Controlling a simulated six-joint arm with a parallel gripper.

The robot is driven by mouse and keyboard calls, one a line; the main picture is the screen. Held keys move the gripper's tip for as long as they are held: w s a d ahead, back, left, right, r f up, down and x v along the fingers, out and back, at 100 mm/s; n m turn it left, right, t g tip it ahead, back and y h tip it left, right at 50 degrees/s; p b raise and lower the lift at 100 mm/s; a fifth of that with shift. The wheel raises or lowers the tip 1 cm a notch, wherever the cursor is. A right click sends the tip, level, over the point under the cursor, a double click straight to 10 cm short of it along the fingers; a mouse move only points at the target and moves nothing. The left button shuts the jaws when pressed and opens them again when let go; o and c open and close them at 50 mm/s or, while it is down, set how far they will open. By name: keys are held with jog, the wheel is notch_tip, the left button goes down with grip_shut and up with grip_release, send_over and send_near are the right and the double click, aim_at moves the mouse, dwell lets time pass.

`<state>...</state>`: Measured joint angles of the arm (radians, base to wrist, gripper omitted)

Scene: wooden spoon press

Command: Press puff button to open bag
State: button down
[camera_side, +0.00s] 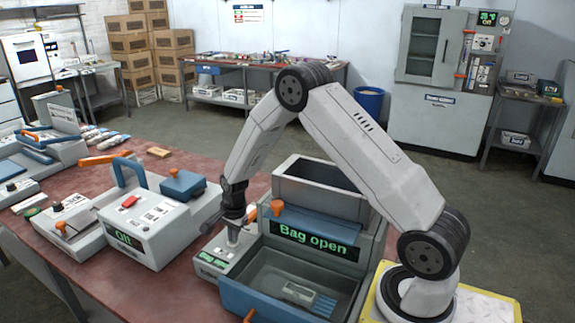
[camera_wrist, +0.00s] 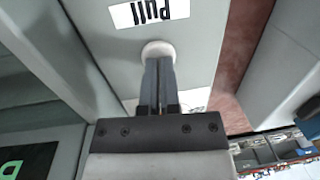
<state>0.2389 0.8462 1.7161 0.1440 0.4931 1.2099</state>
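The bag machine (camera_side: 335,185) stands on the bench with a lit green display (camera_side: 312,240) reading "Bag open". On its left side is a grey control panel (camera_side: 215,262). My gripper (camera_side: 232,238) points straight down over this panel. In the wrist view my gripper (camera_wrist: 158,62) has its two dark fingers together, with nothing between them. Their tips are at a round white button (camera_wrist: 158,47), partly covering it and seemingly touching it. A bag with blue stripes (camera_side: 308,298) lies in the machine's front tray (camera_side: 258,300).
A sealer-like machine (camera_side: 150,225) with a blue handle and a display reading "Off" stands left of the panel. An orange knob (camera_side: 278,208) on the bag machine is close to my gripper's right. More devices crowd the bench's far left.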

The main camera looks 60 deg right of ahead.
aim_at(239, 244)
notch_tip(239, 244, up, 13)
jog(key=s, duration=0.1)
jog(key=shift+d+r, duration=0.2)
jog(key=shift+d, duration=0.15)
jog(key=shift+s+a, duration=0.1)
jog(key=shift+s, duration=0.1)
dwell(0.7)
jog(key=s+a+n, duration=0.5)
jog(key=s+n, duration=0.4)
jog(key=s+a+n+t, duration=0.1)
jog(key=s+a+n, duration=0.4)
jog(key=s+n, duration=0.3)
jog(key=shift+s+a+n+t, duration=0.3)
jog(key=shift+s+a+n, duration=0.1)
jog(key=shift+n, duration=0.1)
